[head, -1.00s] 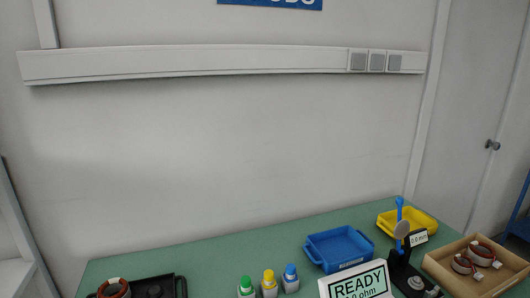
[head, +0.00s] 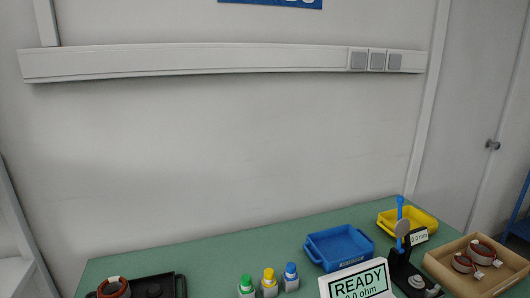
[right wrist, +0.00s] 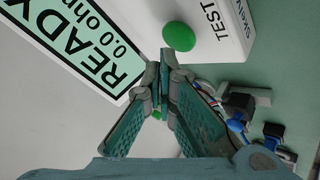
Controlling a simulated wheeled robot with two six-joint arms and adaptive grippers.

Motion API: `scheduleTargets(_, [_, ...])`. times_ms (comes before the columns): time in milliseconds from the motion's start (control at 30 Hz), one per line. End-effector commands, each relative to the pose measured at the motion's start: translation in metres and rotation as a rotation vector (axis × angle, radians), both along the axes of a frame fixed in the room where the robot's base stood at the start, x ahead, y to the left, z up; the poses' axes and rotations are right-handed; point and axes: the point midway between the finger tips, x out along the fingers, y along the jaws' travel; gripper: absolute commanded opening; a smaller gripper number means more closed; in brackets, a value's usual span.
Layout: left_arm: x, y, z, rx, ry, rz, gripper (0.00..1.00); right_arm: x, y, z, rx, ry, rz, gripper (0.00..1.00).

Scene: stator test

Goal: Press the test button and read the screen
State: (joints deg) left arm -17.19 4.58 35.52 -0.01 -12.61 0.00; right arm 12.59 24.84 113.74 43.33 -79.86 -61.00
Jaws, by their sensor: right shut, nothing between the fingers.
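The tester's screen (head: 358,286) reads READY and 0.0 ohm in the head view, at the bottom edge. The same screen (right wrist: 85,35) shows large at upper left in the right wrist view. The round green test button (right wrist: 179,36) is on the white tester housing (right wrist: 222,50), beside the word TEST. My right gripper (right wrist: 166,60) is shut and empty. Its fingertips appear just below the button in that view; I cannot tell whether they touch it. In the head view the button and my right gripper are out of frame. My left gripper is in neither view.
Bottles with green (head: 246,286), yellow (head: 269,281) and blue (head: 290,277) caps stand left of the tester. A blue bin (head: 340,246), a yellow bin (head: 425,220), a black gauge stand (head: 402,268) and a wooden tray (head: 448,273) with copper-coloured rings lie behind and right. The green tabletop's middle (head: 225,257) is clear.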

Motion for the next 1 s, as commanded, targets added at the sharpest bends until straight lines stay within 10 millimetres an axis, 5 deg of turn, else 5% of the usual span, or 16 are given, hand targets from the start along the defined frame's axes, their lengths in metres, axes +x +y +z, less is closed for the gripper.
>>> scheduleTargets(1000, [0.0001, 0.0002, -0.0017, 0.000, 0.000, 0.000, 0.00, -0.0001, 0.0000, -0.0095, 0.000, 0.000, 0.000, 0.00])
